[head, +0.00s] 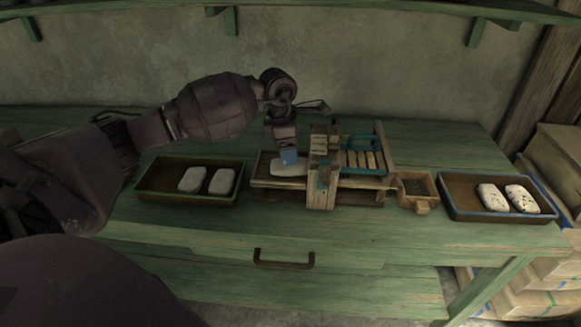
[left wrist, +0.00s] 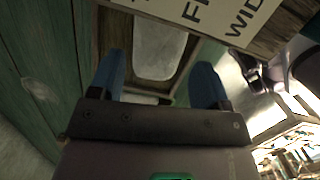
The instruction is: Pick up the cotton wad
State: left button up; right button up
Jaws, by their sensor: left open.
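Two more plain white wads (head: 192,179) (head: 222,181) lie in the left tray (head: 158,192). My right gripper is not in view.
The right tray (head: 465,210) holds two white wads with dark specks (head: 492,197) (head: 521,198). A small wooden box (head: 418,202) stands between loom and right tray. A blue-edged rack (head: 364,171) sits on the loom's right. The green bench (head: 270,235) is clear in front.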

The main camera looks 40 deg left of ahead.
aim_at(290, 167)
pick_arm(q)
notch_tip(290, 167, down, 5)
jog(key=shift+w, duration=0.15)
jog(key=shift+c, duration=0.4)
jog(key=c, duration=0.5)
jog(key=shift+c, duration=0.2)
jog(key=shift+r, duration=0.15)
